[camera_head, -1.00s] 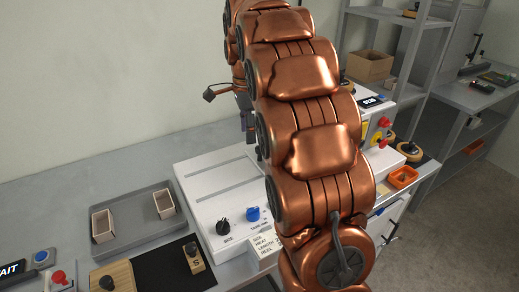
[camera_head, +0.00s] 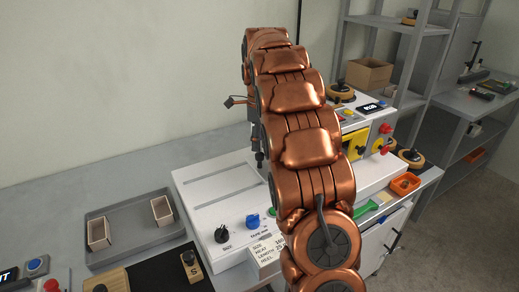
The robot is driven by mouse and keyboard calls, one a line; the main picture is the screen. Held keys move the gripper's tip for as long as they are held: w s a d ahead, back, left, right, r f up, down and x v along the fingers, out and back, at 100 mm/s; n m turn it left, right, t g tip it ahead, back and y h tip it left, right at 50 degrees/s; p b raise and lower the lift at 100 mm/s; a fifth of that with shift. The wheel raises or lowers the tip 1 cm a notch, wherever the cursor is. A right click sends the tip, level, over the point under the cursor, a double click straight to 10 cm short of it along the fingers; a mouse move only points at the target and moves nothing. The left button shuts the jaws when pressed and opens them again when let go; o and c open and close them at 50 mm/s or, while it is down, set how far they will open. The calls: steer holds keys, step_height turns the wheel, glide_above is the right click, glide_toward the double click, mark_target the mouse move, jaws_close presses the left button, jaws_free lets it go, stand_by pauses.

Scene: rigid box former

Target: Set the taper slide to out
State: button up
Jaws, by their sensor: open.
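The white machine (camera_head: 218,184) stands at the middle of the bench. Its top has two long slots, a black knob (camera_head: 222,234) marked SIZE and a blue knob (camera_head: 253,221) with a small label. I cannot make out which part is the taper slide or how it is set; my copper arm covers much of the machine's right side. My gripper (camera_head: 259,158) is only partly in view, dark and pointing down beside the arm, over the machine's back part. It is open, and I see nothing held in it.
A grey tray (camera_head: 130,247) with two small open boxes lies at left. A black mat with a wooden S block (camera_head: 190,263) is in front. Yellow parts and red buttons, an orange bin (camera_head: 405,184) and shelves stand at right. A card (camera_head: 265,247) leans at the machine's front.

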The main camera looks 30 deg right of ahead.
steer(key=shift+f, duration=1.95)
jaws_close()
